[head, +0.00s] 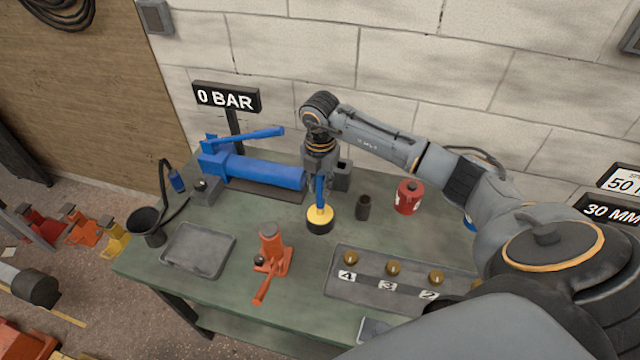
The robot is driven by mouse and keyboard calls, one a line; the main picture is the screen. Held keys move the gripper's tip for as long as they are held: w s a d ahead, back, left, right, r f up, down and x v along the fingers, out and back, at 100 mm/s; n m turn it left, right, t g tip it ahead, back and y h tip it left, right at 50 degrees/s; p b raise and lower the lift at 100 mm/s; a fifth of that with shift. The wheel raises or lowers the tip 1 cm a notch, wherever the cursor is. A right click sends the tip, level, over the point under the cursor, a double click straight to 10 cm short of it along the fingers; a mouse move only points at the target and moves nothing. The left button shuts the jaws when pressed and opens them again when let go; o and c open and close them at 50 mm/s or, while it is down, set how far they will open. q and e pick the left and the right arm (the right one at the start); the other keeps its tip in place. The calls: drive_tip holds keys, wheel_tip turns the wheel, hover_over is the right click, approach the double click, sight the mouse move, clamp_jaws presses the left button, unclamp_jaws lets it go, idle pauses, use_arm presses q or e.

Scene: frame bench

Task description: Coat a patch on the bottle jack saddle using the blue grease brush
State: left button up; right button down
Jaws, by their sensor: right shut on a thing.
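My right gripper (320,172) points down over the middle of the bench and is shut on the blue grease brush (320,191). The brush hangs upright below the fingers. Its lower end meets a round black tin with a yellow top (320,219); I cannot tell whether the bristles are in it or just above it. The orange-red bottle jack (271,247) stands on the bench, left of and nearer than the tin. Its saddle (268,230) is at the top, and nothing touches it. My left gripper is not in view.
A blue pump (262,171) lies at the back, near a "0 BAR" sign (226,97). A grey tray (198,251) and black cup (146,226) are left. A red can (408,197) and dark cup (363,207) stand right; a numbered plate (350,288) lies in front.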

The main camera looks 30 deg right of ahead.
sight(320, 173)
idle(0.3)
drive_tip(key=shift+r+p, duration=0.8)
drive_tip(key=shift+r, duration=0.1)
drive_tip(key=shift+r+p, duration=1.75)
drive_tip(key=shift+r, duration=0.85)
